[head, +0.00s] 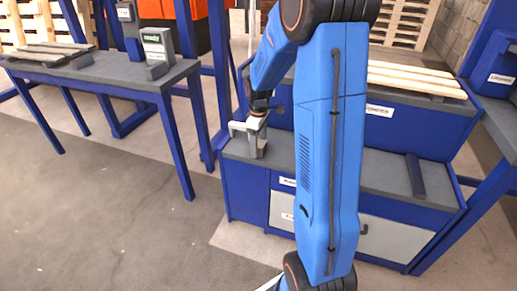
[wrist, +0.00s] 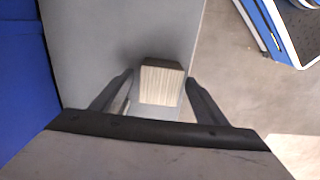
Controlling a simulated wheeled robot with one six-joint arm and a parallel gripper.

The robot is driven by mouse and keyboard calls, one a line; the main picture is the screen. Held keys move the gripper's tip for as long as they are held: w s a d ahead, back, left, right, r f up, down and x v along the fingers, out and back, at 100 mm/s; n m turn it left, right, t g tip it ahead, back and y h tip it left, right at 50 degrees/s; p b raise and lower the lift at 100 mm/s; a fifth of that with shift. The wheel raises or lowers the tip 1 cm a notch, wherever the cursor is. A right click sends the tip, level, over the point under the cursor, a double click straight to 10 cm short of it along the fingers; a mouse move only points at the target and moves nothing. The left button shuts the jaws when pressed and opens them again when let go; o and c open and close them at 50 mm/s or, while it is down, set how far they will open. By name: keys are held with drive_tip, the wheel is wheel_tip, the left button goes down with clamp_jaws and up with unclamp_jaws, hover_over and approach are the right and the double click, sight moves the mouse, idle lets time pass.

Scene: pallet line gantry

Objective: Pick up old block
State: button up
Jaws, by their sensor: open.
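A block (wrist: 161,82) with a pale, streaked wood-like face stands on the grey bench top (wrist: 100,30) in the wrist view. It lies between the two dark fingers of my gripper (wrist: 157,88), with a gap on each side. The fingers are spread, and I see no contact with the block. In the head view my gripper (head: 248,138) hangs over the left end of the grey bench top (head: 350,178). I cannot clearly make out the block there.
A blue raised box (head: 400,128) with pale slats (head: 415,82) stands behind the bench top. A dark bar (head: 415,176) lies to the right. A separate table (head: 110,72) with grey fixtures stands at left. The floor (head: 90,220) at front left is clear.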

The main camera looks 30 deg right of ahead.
drive_tip(key=c, duration=1.2)
drive_tip(key=shift+o, duration=0.2)
